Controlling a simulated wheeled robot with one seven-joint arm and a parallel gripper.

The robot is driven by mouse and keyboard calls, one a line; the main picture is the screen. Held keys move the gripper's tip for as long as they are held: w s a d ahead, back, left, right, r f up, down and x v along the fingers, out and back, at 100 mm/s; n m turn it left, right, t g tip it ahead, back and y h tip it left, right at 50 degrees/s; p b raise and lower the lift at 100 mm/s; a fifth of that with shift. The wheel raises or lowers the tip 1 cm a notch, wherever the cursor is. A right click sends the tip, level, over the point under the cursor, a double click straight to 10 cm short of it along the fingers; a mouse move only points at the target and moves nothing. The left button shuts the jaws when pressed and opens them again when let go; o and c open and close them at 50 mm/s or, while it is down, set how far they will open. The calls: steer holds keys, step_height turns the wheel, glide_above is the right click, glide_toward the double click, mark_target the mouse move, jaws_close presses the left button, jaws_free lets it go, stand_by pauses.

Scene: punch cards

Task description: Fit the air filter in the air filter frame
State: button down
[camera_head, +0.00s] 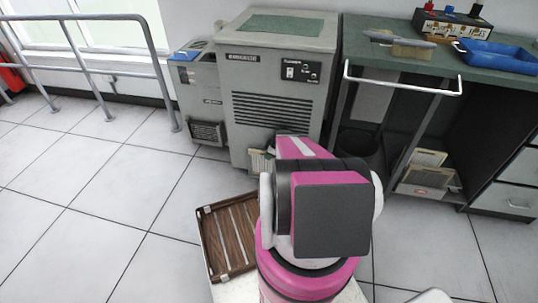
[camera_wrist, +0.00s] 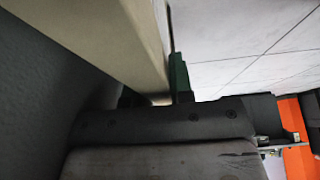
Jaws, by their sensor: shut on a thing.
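In the wrist view my gripper (camera_wrist: 158,99) is shut on a cream, flat-edged piece, which looks like the air filter (camera_wrist: 115,35). Its edge runs from between the fingers to the top of the view. In the head view my magenta and black arm hides the gripper. A small beige piece (camera_head: 258,162) shows just left of the arm, low in front of the grey machine (camera_head: 272,85), and is probably the held filter. I cannot make out the air filter frame for certain; the lower front of the machine is partly hidden by my arm.
A smaller grey unit (camera_head: 205,88) with a low grille stands left of the machine. A brown slatted tray (camera_head: 212,242) lies left of my arm. The green workbench (camera_head: 400,65) at right has a handrail and filter-like boxes (camera_head: 428,172) below. Floor at left is clear up to the railing.

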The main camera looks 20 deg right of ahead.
steer(key=shift+f, duration=0.55)
stand_by(0.4)
steer(key=shift+c, duration=2.3)
jaws_free()
steer(key=shift+r, duration=0.1)
steer(key=shift+r, duration=2.9)
